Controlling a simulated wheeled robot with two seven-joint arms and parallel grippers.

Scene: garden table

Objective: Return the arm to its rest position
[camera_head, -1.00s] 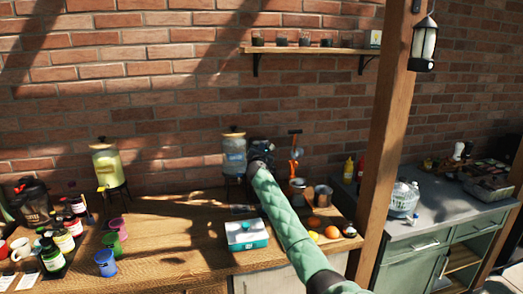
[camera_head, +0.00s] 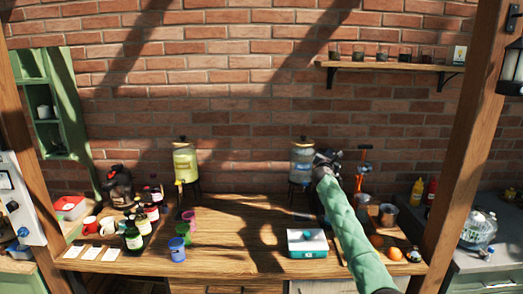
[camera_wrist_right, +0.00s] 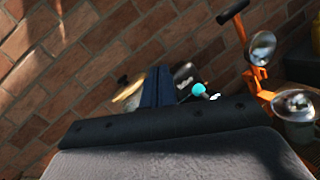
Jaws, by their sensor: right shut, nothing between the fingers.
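My right arm, in a green padded sleeve, reaches up from the bottom right of the head view over the wooden table (camera_head: 215,258). Its dark right gripper (camera_head: 326,157) is at the right edge of the clear drink dispenser (camera_head: 302,163); I cannot tell whether they touch. In the right wrist view the narrow dark blue fingers (camera_wrist_right: 158,86) are together with nothing between them. The dispenser's wooden lid (camera_wrist_right: 128,92) shows just left of them. My left gripper is not in view.
An orange juicer press (camera_head: 364,165) and metal cups stand right of my gripper. A teal-and-white box (camera_head: 307,243) lies left of the forearm, oranges (camera_head: 394,253) right of it. A yellow dispenser (camera_head: 186,163), bottles and cups stand left. A brick wall is behind; a wooden post (camera_head: 462,140) stands right.

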